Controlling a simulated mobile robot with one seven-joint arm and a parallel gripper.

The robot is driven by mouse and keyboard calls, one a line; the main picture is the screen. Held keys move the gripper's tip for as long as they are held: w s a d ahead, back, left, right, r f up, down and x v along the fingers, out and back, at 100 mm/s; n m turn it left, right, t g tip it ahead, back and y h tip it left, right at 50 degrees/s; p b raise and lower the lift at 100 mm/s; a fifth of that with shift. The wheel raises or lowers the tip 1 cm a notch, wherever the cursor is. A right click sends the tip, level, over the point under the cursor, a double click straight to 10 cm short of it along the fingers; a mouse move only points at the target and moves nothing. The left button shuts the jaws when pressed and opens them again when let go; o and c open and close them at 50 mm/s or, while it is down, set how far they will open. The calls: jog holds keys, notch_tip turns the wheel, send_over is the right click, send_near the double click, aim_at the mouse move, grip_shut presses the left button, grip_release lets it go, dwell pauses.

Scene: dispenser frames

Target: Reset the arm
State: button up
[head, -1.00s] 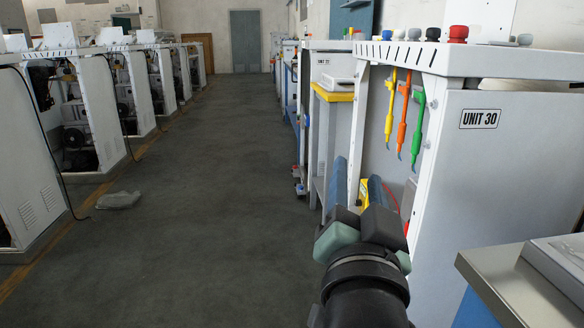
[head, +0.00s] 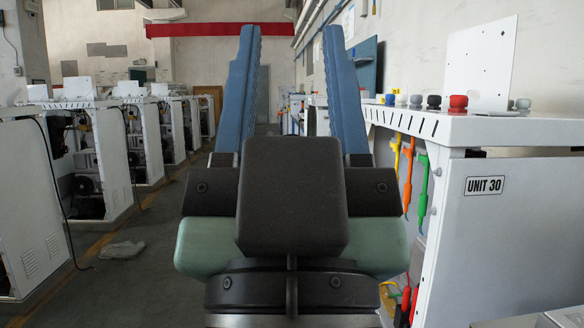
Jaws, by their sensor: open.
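My gripper (head: 290,85) stands large in the middle of the head view, close to the camera, with its two blue fingers pointing up. The fingers are wide apart and nothing is between them. The dark wrist block and green housing below it hide much of the aisle behind. The gripper is in front of the aisle, left of the white unit marked UNIT 30 (head: 508,225), and looks clear of it.
Red, black and grey knobs (head: 458,103) and a white plate (head: 480,65) stand on the unit's top. Yellow, orange and green tools (head: 423,185) hang below it. White machines (head: 100,160) line the left side. A pale bundle (head: 122,250) lies on the floor.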

notch_tip(320, 180, up, 31)
jog(key=p, duration=2.9)
jog(key=shift+a, duration=0.1)
